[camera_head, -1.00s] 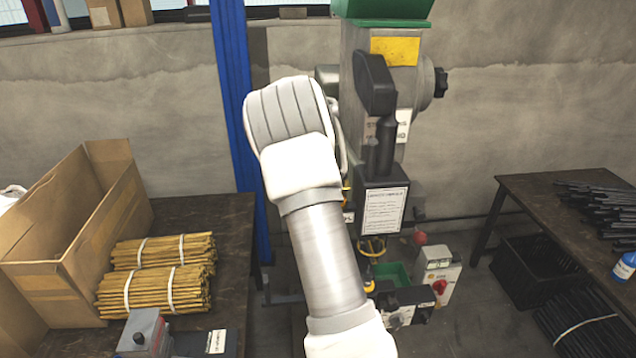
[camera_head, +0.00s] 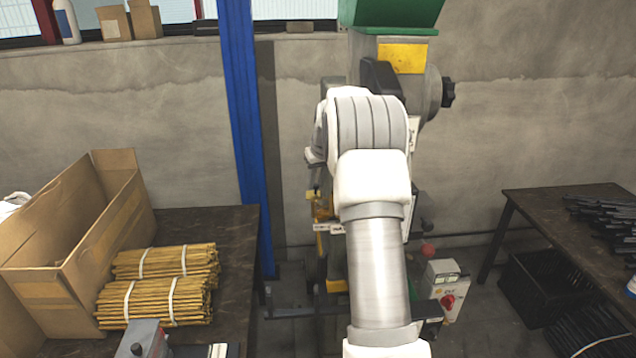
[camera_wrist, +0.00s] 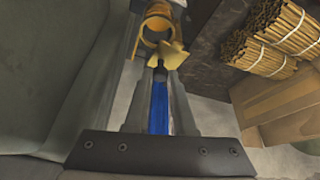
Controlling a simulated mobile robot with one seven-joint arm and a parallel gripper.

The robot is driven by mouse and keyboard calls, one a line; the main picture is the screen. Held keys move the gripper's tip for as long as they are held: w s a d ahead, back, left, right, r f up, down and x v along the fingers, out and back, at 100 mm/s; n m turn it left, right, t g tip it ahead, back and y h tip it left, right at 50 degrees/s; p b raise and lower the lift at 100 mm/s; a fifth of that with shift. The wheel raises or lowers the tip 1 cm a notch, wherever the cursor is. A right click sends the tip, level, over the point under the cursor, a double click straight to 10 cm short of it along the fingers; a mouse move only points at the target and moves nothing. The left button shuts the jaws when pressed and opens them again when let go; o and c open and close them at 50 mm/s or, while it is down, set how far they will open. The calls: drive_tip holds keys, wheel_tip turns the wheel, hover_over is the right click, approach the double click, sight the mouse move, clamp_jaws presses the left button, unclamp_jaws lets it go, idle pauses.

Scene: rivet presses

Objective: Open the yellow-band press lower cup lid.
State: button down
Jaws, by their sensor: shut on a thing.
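The press (camera_head: 436,92) with the yellow band (camera_head: 402,57) stands at the middle against the wall. My arm hides much of its front. A yellow cup part (camera_head: 322,212) shows left of my forearm, and in the wrist view it is a yellow ring (camera_wrist: 155,27). A yellow lid-like piece (camera_wrist: 169,54) sits against the ring, at my fingertips. My gripper (camera_wrist: 161,74) is shut on this yellow lid piece, at a small dark part of it. In the head view my gripper (camera_head: 316,188) points down beside the press. The exact lid angle cannot be told.
A blue post (camera_head: 240,120) rises left of the press. A left table (camera_head: 234,230) holds an open cardboard box (camera_head: 105,235) and bundled yellow rods (camera_head: 165,265). A dark table (camera_head: 540,205) stands right, with black crates (camera_head: 540,285) below it.

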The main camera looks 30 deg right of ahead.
drive_tip(key=shift+n, duration=0.3)
idle(0.4)
drive_tip(key=c, duration=0.8)
unclamp_jaws()
drive_tip(key=shift+o, duration=0.2)
drive_tip(key=d+b+v, duration=0.1)
drive_tip(key=v, duration=1.6)
drive_tip(key=shift+a+r, duration=0.2)
drive_tip(key=shift+a, duration=0.1)
